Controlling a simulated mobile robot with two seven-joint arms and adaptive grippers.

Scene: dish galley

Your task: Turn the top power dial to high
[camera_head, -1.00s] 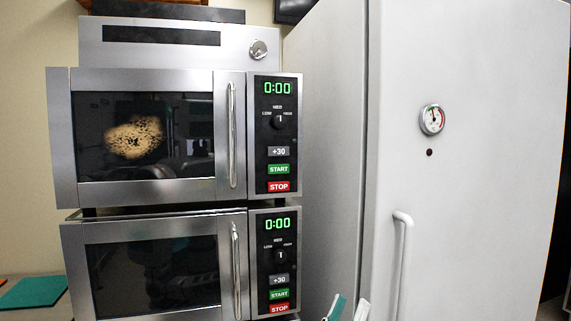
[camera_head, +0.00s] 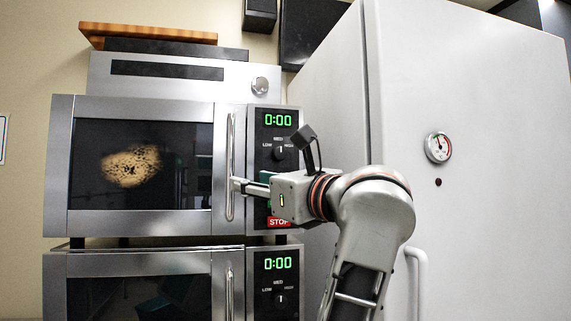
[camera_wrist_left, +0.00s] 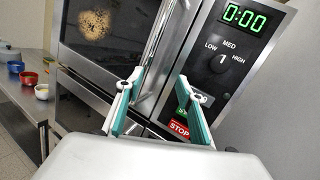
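The top power dial (camera_head: 279,153) is a black knob on the upper microwave's control panel (camera_head: 265,123), under a green 0:00 display. Its white mark points up at MED, between LOW and HIGH. It also shows in the left wrist view (camera_wrist_left: 222,62), right of and beyond the fingers. My left gripper (camera_head: 236,185) is in front of the upper microwave, near its vertical door handle (camera_head: 230,140) and lower left of the dial. In the left wrist view its teal-padded fingers (camera_wrist_left: 160,80) are apart with nothing gripped. Contact with the handle cannot be told. My right gripper is out of view.
The lower microwave (camera_head: 140,258) has a similar dial (camera_head: 280,299). A white fridge (camera_head: 480,100) with a gauge (camera_head: 438,147) stands on the right. A steel counter with coloured bowls (camera_wrist_left: 28,78) is at left in the wrist view.

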